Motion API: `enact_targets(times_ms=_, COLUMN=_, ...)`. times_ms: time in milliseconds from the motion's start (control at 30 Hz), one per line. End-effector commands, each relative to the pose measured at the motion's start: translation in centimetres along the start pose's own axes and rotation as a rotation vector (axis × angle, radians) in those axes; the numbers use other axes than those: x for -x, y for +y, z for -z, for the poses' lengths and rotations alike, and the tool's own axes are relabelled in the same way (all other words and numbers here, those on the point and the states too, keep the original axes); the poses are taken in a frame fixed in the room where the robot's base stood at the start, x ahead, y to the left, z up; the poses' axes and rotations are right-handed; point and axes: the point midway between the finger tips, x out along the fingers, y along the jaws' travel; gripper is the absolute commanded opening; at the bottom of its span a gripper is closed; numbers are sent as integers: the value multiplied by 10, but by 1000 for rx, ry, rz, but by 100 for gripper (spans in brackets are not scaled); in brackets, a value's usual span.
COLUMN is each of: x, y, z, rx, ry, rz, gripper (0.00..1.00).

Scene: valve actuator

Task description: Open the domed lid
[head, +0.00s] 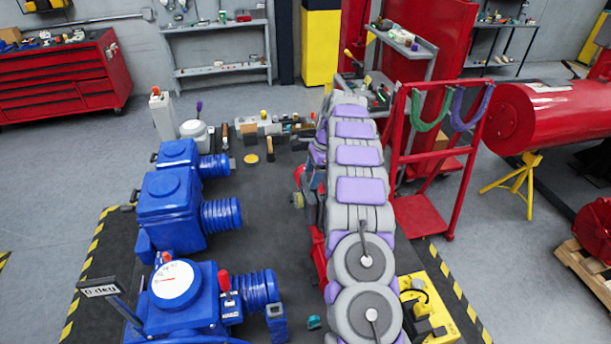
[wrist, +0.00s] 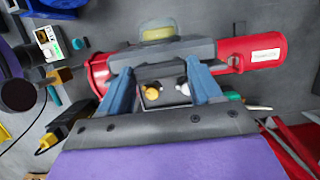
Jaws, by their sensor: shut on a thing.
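In the wrist view a red cylindrical actuator (wrist: 250,56) lies across the picture. A grey lid (wrist: 115,62) with a clear yellowish dome (wrist: 158,33) sits over its middle. My gripper (wrist: 166,68) has its two blue-grey fingers against the lid's near edge and is shut on it. Below that edge, between the fingers, a dark recess shows an orange knob (wrist: 152,90) and a white knob (wrist: 183,87). How far the lid is tilted I cannot tell. In the head view my arm hides the gripper and the lid; a bit of red actuator (head: 299,176) shows beside it.
Blue valve actuators (head: 173,205) stand left of my arm. A red hand truck (head: 423,175) stands close on the right, and a yellow machine (head: 428,305) at lower right. Several small parts lie behind on the dark mat.

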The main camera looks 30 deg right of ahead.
Motion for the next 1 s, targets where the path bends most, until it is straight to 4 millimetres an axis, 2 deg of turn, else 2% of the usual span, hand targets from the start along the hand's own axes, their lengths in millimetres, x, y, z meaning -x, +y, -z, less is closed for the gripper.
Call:
enact_targets(times_ms=233, x=3, y=-2, z=2, rx=-1, ry=4, rz=9, gripper=9)
enact_targets(times_ms=267, x=3, y=-2, z=3, rx=-1, ry=4, rz=9, gripper=66)
enact_targets(times_ms=500, x=2, y=0, z=1, rx=-1, ry=3, rz=5, gripper=89)
enact_targets(times_ms=833, x=4, y=1, z=-2, rx=0, ry=4, rz=3, gripper=89)
enact_targets(times_ms=1000, x=22, y=-1, z=0, rx=2, ry=3, rz=8, gripper=89)
